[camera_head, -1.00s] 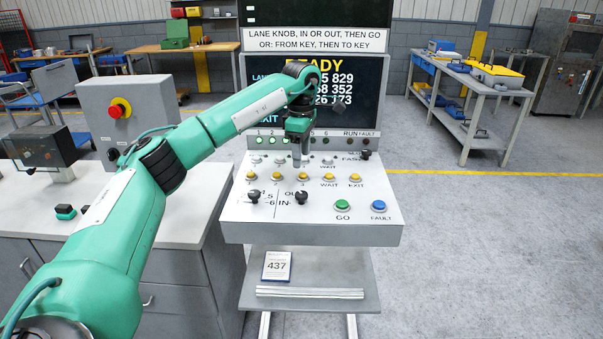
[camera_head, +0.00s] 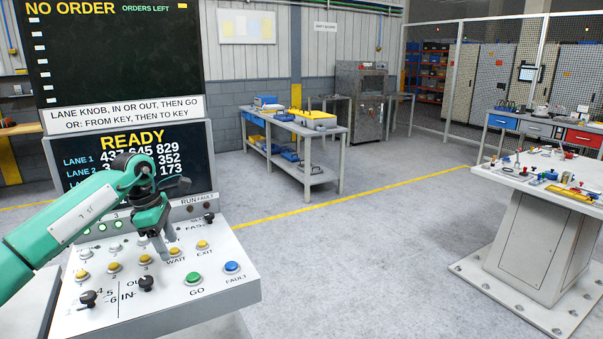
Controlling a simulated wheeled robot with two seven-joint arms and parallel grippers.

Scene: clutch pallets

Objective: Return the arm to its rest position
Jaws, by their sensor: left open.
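My left arm comes in from the left, green with dark joints. My left gripper (camera_head: 163,240) points down over the upper part of the sloped white control panel (camera_head: 215,298), above its rows of buttons. It is open, and no object shows in it. I cannot tell how far it is from the buttons. Two black knobs (camera_head: 147,284) sit low on the panel, with a green GO button (camera_head: 194,279) and a blue FAULT button (camera_head: 232,267) to the right. My right gripper is not in view.
Behind the panel a screen (camera_head: 205,172) reads READY, and a dark board (camera_head: 110,50) above it reads NO ORDER. A grey workbench (camera_head: 340,132) stands at the back. A white table (camera_head: 540,180) with small parts stands at the right. The floor between is clear.

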